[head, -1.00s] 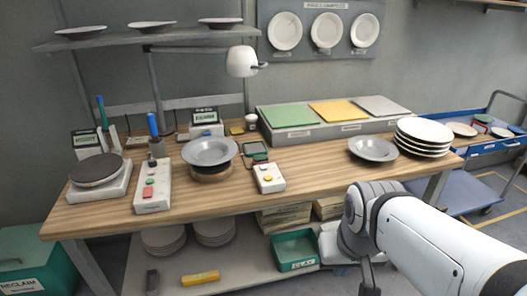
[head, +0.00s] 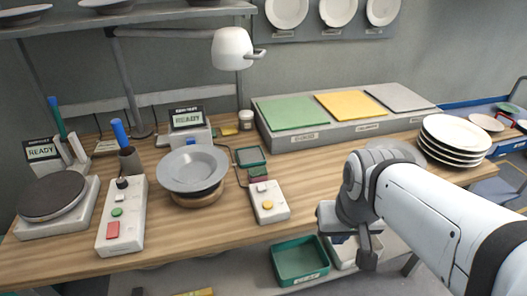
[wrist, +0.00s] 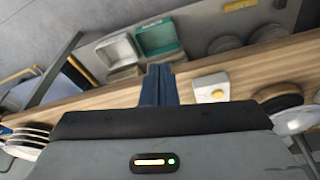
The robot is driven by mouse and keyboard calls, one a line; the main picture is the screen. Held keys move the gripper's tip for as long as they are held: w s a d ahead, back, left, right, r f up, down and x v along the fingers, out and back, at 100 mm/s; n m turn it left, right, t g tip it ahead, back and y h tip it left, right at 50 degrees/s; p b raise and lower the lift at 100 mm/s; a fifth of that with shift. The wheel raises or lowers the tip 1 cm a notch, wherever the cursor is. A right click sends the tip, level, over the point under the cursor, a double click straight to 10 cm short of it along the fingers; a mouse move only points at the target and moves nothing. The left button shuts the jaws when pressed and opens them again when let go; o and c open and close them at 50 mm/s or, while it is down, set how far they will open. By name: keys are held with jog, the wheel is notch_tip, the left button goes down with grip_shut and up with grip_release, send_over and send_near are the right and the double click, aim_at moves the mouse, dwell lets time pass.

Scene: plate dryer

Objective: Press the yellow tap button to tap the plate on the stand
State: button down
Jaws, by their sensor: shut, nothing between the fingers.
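A grey plate (head: 193,167) rests on a round wooden stand (head: 199,199) on the bench. To its right is a small white control box (head: 270,213) with a yellow button (head: 267,205) on top. In the wrist view, the yellow button (wrist: 217,94) and its box show right of my fingers. My gripper (head: 367,258) is shut and empty, off the bench's front edge and right of the box, apart from it. Its fingers (wrist: 158,75) show dark at the centre of the wrist view, where part of the plate is at the right edge.
A white panel (head: 120,229) with red and green buttons and a turntable (head: 53,195) stand at left. Plates (head: 456,138) are stacked at right. A tray with coloured pads (head: 345,105) lies at the back. A green bin (head: 300,258) is on the shelf below.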

jog(key=shift+d, duration=0.1)
jog(key=w+a+r+n+h+p, duration=0.25)
jog(key=w+n+h+p, duration=0.25)
jog(key=w+n+p, duration=0.4)
jog(key=w+a+f+n+t+p, duration=0.2)
jog(key=w+a+n+t+p, duration=0.2)
jog(key=w+a+n, duration=0.5)
jog(key=a+n+p, duration=0.1)
jog(key=a, duration=0.2)
jog(key=shift+w+t+h+p, duration=0.25)
jog(key=shift+t+h+p, duration=0.05)
jog(key=shift+h+p, duration=0.1)
jog(key=shift+f, duration=0.1)
